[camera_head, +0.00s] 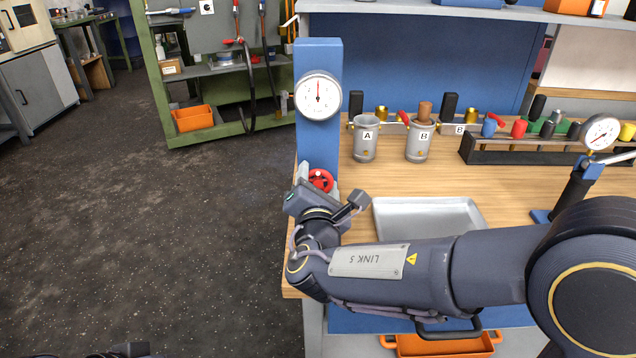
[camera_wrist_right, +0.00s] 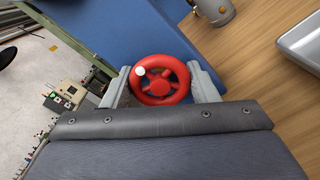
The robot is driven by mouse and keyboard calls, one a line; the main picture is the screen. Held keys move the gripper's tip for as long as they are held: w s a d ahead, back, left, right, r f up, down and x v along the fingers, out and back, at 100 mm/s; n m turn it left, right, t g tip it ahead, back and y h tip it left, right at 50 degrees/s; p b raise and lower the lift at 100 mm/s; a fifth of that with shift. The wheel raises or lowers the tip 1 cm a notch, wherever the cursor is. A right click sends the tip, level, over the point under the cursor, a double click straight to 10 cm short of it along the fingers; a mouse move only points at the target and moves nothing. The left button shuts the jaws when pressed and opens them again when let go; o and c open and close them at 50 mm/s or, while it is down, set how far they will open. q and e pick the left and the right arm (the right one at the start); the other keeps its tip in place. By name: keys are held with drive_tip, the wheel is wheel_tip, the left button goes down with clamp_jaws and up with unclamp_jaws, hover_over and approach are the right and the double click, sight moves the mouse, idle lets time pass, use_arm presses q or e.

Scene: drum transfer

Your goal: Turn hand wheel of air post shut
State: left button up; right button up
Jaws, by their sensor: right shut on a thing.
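The air post (camera_head: 317,135) is a blue upright at the left end of the workbench, with a round white gauge (camera_head: 318,96) near its top. Its red hand wheel (camera_head: 320,180) sits low on the post, partly hidden by my right gripper (camera_head: 326,190). In the right wrist view the red wheel (camera_wrist_right: 160,80) has spokes, a centre hub and a white spot at its upper left. My right gripper (camera_wrist_right: 161,88) is shut on the wheel, one finger on each side of the rim.
Grey cups A (camera_head: 365,140) and B (camera_head: 418,142) stand on the bench right of the post. A metal tray (camera_head: 430,204) lies behind my right forearm. A black rack (camera_head: 530,152) and a second gauge (camera_head: 600,133) are at the right.

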drive_tip(key=shift+f, duration=0.1)
drive_tip(key=o, duration=1)
drive_tip(key=shift+c, duration=0.2)
drive_tip(key=s, duration=0.8)
drive_tip(key=shift+w, duration=0.1)
